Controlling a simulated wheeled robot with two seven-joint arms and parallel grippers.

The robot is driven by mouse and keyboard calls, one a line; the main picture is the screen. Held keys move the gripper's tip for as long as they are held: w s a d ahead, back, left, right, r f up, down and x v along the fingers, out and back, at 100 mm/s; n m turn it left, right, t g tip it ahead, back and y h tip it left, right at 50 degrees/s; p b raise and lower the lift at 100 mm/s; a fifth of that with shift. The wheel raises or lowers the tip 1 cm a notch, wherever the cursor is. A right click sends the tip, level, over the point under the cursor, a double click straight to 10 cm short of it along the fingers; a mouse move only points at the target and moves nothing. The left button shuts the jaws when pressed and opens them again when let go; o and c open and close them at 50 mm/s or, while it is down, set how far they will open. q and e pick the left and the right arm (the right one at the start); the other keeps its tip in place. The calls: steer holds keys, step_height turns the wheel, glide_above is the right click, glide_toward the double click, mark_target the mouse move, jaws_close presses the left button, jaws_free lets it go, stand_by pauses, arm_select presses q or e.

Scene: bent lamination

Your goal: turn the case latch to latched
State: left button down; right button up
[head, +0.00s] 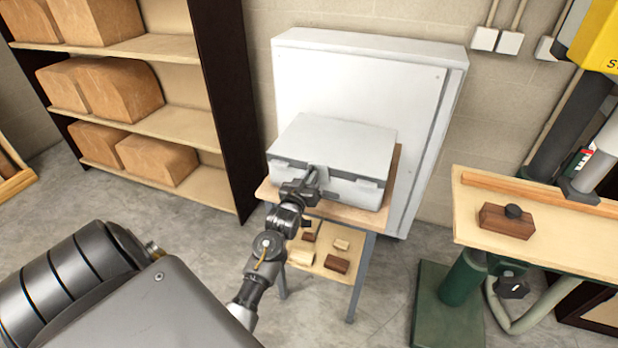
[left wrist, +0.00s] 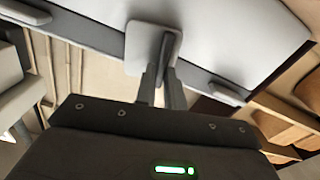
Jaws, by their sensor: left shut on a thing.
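The light grey case (head: 335,150) lies closed on a small wooden-topped stand. My left gripper (head: 312,180) is at the middle of the case's front side. In the left wrist view its two fingers (left wrist: 162,85) are shut on the case latch (left wrist: 150,40), a grey piece on a rounded plate on the case front. The fingers hide part of the latch, so its exact turn is hard to tell. My right gripper is not in view.
The stand (head: 268,190) has a lower shelf with several small wood blocks. A large white cabinet (head: 360,75) stands close behind the case. Shelves with brown blocks (head: 160,160) are at left. A workbench (head: 470,215) and green machine base (head: 450,305) are at right.

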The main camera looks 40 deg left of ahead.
mark_target(317, 179)
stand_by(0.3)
arm_select(q)
steer(key=f+n, duration=0.1)
steer(key=n, duration=0.3)
steer(key=f+n+p, duration=0.1)
steer(key=n, duration=0.3)
steer(key=n+p, duration=0.1)
steer(key=n, duration=0.3)
steer(key=shift+w+d+f, duration=0.1)
steer(key=shift+d+f, duration=0.25)
steer(key=shift+f, duration=0.05)
steer(key=shift+w+d+f+n+p, duration=0.1)
steer(key=shift+n+p, duration=0.05)
steer(key=shift+n, duration=0.45)
steer(key=shift+s+d+f+n+p, duration=0.1)
steer(key=shift+n+p, duration=0.1)
steer(key=shift+n, duration=0.4)
steer(key=shift+w+d+f+n+p, duration=0.1)
steer(key=shift+n+p, duration=0.05)
steer(key=shift+n, duration=0.45)
steer(key=c, duration=1.5)
jaws_free()
